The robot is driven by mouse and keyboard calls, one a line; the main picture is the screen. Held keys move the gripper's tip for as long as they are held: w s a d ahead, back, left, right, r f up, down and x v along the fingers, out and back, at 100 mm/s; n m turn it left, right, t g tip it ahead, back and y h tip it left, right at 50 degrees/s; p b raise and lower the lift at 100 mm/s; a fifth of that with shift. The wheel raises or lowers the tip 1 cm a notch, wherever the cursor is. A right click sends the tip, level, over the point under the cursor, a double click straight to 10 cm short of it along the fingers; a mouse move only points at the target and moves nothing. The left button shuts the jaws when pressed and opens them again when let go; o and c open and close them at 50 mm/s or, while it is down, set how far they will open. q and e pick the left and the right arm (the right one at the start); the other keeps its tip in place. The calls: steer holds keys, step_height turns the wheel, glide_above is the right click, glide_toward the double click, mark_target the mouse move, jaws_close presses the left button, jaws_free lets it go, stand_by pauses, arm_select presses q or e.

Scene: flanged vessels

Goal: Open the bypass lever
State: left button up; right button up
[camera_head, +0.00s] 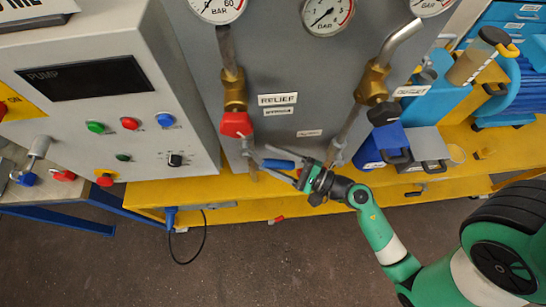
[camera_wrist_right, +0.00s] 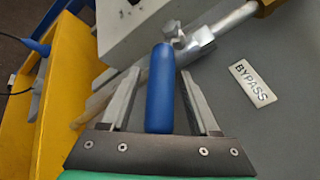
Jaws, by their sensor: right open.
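The bypass lever has a blue handle (camera_wrist_right: 160,90) that lies between the two open fingers of my right gripper (camera_wrist_right: 158,100) in the right wrist view. A gap shows on each side of the handle. The lever's metal valve body (camera_wrist_right: 190,42) sits just beyond it, beside a label reading BYPASS (camera_wrist_right: 252,83). In the head view the blue handle (camera_head: 279,164) points sideways at the low front of the grey panel, with my right gripper (camera_head: 288,167) around it. My left gripper is not in view.
A red relief knob (camera_head: 236,124) hangs on a brass valve just above left of my right gripper. A grey pump box (camera_head: 105,95) with buttons stands at left. Blue and grey bins (camera_head: 428,146) sit at right on the yellow bench (camera_head: 460,182).

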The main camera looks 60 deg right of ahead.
jaws_close()
stand_by(1.3)
